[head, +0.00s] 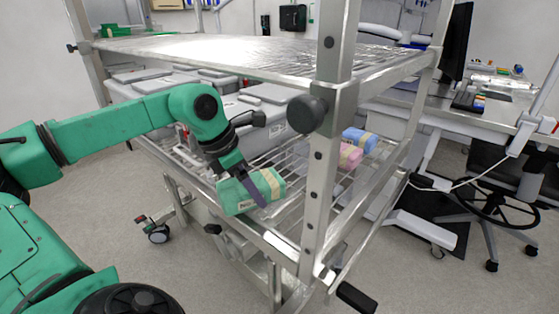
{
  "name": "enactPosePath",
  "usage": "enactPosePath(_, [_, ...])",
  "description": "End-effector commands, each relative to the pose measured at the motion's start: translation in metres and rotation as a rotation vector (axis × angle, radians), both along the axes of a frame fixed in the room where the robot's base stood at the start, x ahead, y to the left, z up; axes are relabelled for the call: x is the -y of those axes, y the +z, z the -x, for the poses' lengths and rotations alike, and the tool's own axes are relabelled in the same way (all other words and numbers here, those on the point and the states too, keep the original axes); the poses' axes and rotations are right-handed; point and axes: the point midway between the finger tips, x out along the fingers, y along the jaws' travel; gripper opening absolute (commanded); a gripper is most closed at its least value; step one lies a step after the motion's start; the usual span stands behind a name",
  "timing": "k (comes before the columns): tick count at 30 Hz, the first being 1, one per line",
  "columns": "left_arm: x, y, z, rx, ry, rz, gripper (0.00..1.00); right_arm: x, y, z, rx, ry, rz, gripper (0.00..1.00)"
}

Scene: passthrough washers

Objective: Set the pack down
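The green pack (271,180) with a beige band is in the head view, at the front edge of the cart's lower wire shelf (290,160). My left gripper (252,190) reaches it from above left. One dark finger lies across the pack's near face and the other is hidden behind it. The gripper looks shut on the pack, which is slightly tilted. I cannot tell whether the pack's underside touches the shelf. My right gripper is not in view.
A pink pack (349,156) and a blue pack (360,138) lie farther right on the lower shelf. Grey lidded bins (262,112) stand behind. The upper shelf (230,54) hangs over the arm, and a metal post (322,180) stands just right. Bare wire shelf lies between the packs.

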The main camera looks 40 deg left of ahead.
Motion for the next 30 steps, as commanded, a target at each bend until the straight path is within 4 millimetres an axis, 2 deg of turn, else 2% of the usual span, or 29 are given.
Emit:
enactPosePath(1, [0.007, 0.007, -0.013, -0.003, -0.008, 0.006, 0.16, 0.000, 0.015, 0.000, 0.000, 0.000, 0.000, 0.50])
enactPosePath(4, [0.015, 0.006, -0.034, 0.000, -0.004, 0.008, 0.16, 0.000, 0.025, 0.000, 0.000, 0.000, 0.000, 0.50])
enactPosePath(13, [0.024, 0.004, -0.059, 0.002, 0.000, 0.004, 0.16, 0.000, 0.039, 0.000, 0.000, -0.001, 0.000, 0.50])
enactPosePath(19, [0.036, 0.006, -0.088, 0.003, -0.002, 0.005, 0.16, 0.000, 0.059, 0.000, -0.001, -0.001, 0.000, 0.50])
enactPosePath(21, [0.032, -0.012, -0.085, -0.002, 0.002, -0.002, 0.16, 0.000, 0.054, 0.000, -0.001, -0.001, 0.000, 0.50])
enactPosePath(30, [0.033, -0.017, -0.085, 0.001, 0.001, 0.000, 0.16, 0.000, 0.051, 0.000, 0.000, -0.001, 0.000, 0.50])
